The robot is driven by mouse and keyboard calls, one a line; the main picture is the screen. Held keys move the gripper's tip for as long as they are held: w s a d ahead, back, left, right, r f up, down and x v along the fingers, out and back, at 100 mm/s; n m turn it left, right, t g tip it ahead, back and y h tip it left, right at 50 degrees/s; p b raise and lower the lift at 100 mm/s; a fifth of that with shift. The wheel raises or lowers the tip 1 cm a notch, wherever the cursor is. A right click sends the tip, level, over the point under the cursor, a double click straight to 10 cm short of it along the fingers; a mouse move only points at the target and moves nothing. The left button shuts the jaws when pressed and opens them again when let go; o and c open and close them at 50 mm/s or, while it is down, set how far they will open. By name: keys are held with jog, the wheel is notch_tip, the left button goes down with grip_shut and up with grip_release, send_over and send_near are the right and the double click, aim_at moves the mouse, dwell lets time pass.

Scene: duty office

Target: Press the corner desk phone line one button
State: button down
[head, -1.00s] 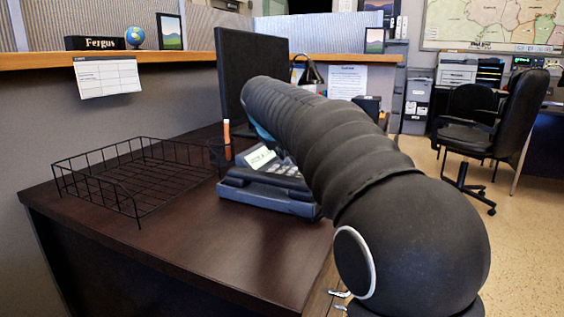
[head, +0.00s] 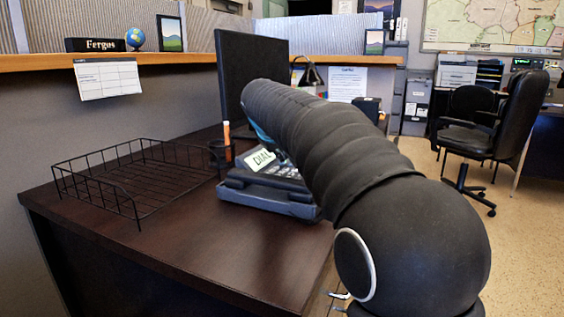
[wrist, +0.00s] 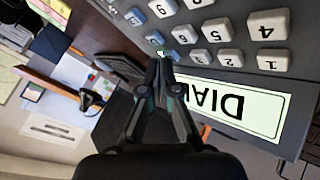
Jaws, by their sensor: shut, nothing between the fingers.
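The desk phone (head: 268,196) stands on the corner desk, partly hidden behind my arm in the head view. Its lit display (head: 261,159) reads DIAL; in the wrist view the display (wrist: 262,104) shows upside down. Pale number keys (wrist: 267,24) fill the top of the wrist view. My gripper (wrist: 162,64) is shut and empty, its tips at the phone face beside the display and a small lit green spot. The tips cover part of the buttons there, and I cannot tell whether they touch one. In the head view the gripper is hidden.
A black wire tray (head: 135,185) lies left of the phone on the dark desk (head: 200,240). A pen cup (head: 221,152) and a black monitor (head: 247,75) stand behind the phone. The desk front is clear. A black chair (head: 500,125) stands at right.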

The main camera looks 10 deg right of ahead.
aim_at(281, 163)
jog(key=shift+r+p, duration=0.4)
jog(key=shift+r, duration=0.2)
notch_tip(281, 163, up, 5)
jog(key=p, duration=0.4)
jog(key=shift+p, duration=0.35)
